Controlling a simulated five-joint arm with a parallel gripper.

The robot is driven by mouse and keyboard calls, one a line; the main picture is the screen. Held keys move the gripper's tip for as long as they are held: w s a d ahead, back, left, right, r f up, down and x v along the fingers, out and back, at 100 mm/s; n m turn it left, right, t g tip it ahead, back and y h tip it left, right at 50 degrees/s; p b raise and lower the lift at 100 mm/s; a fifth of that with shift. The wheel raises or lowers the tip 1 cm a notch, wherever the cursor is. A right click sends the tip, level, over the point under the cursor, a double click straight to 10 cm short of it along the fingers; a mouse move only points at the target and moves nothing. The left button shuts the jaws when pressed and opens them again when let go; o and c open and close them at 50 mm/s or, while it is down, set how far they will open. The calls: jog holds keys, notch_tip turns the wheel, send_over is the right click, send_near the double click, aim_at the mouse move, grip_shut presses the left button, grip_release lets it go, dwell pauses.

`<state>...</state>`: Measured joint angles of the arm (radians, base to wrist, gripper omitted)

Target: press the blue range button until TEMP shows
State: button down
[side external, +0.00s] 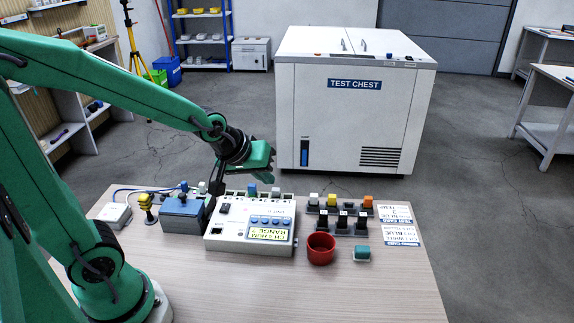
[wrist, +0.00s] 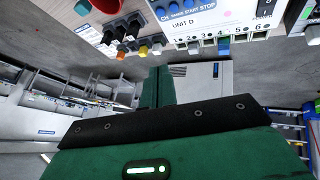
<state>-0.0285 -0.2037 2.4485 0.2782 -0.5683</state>
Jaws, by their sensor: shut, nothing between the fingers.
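The white unit (side external: 222,240) stands on the table, with a row of blue buttons (side external: 264,221) on its top. Its yellow display (side external: 268,233) is upside down in the side view and seems to read "CH 4 OHM" and "RANGE"; the last character is unclear. The wrist view shows some of the blue buttons (wrist: 189,4) at the top edge, with START and STOP labels; which one is range is hard to tell. My gripper (side external: 268,174) is shut and empty, above and behind the unit, apart from the buttons. Its shut fingers also show in the wrist view (wrist: 158,85).
Coloured plugs (side external: 252,190) stand along the unit's back edge. A blue box (side external: 182,216) is left of it. A red cup (side external: 320,247), a teal block (side external: 362,253), black holders (side external: 343,221) and cards (side external: 400,235) are right. The front of the table is clear.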

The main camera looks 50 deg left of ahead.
aim_at(274, 223)
jog(key=shift+w+a+f+n, duration=0.2)
jog(key=shift+w+f+n, duration=0.6)
jog(key=shift+w+f, duration=0.4)
jog(key=shift+f, duration=0.1)
jog(key=shift+f, duration=4.3)
jog(key=shift+d+f, duration=0.15)
jog(key=shift+f, duration=0.65)
jog(key=shift+r, duration=0.8)
jog(key=shift+r, duration=2.55)
